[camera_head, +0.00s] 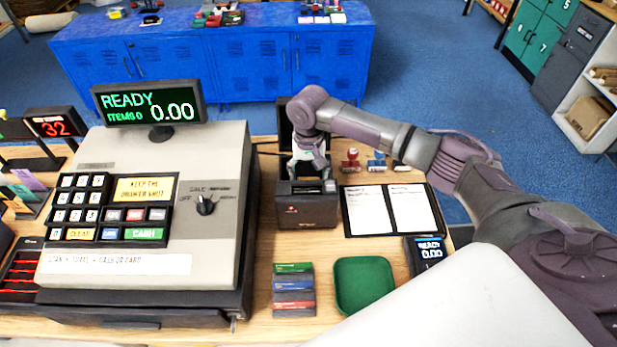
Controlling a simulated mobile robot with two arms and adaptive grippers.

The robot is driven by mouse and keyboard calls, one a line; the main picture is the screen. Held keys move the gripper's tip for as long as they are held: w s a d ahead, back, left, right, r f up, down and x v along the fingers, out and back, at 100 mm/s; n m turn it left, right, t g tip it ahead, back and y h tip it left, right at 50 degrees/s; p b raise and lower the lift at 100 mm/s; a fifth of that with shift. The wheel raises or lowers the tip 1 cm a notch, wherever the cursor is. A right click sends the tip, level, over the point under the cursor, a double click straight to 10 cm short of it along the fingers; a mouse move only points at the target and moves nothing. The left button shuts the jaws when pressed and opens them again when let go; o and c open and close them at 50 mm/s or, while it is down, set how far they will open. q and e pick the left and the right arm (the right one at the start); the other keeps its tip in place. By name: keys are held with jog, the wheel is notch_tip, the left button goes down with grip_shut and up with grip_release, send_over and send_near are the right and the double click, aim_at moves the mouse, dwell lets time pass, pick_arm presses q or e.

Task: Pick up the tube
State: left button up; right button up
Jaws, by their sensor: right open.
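I cannot make out a tube anywhere in this view. My right gripper (309,165) is small in the picture, at the end of the arm that comes in from the right. It is open and points down at the top of a black box-shaped device (305,211), which looks like a receipt printer. Whether the fingers touch the device or hold something between them, I cannot tell. The gripper hides part of the device's top. My left gripper is not in view.
A large cash register (150,225) fills the left of the wooden counter (250,325). A green tray (364,285), stacked small boxes (294,290), a card terminal (427,253), an open folder (391,210) and stamps (351,160) crowd the right side. Blue lockers (240,65) stand behind.

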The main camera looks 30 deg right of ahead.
jog(key=shift+f, duration=0.95)
jog(key=shift+c, duration=0.3)
jog(key=c, duration=0.5)
jog(key=shift+o, duration=0.2)
jog(key=shift+r, duration=0.1)
